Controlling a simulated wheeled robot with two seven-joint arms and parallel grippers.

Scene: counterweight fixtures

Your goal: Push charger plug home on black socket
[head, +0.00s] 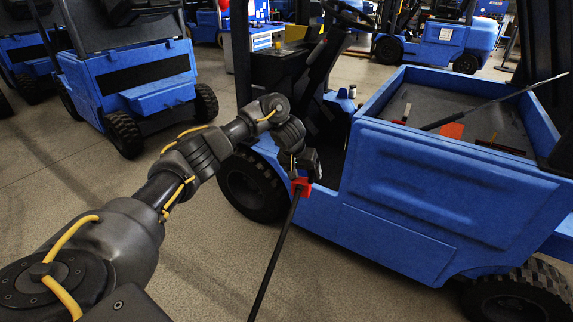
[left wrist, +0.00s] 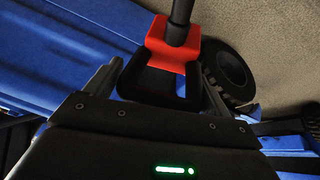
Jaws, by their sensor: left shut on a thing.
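The red charger plug (head: 301,187) with a thick black cable (head: 272,262) is at my left gripper (head: 304,172), beside the blue truck's side. The cable runs down toward the floor. In the left wrist view the red plug (left wrist: 172,45) sits just beyond the fingers of my left gripper (left wrist: 158,88), with a black U-shaped part (left wrist: 188,92) between them. The gripper is shut on the plug. I cannot pick out the black socket; the gripper and plug may hide it, and I cannot tell whether they touch. My right gripper is not in view.
The blue truck (head: 420,190) fills the right, its open bed (head: 480,115) holding a long dark rod and an orange-red piece (head: 452,130). Its front wheel (head: 250,185) is close to my left forearm. Another blue truck (head: 130,75) stands behind left. Floor in front is clear.

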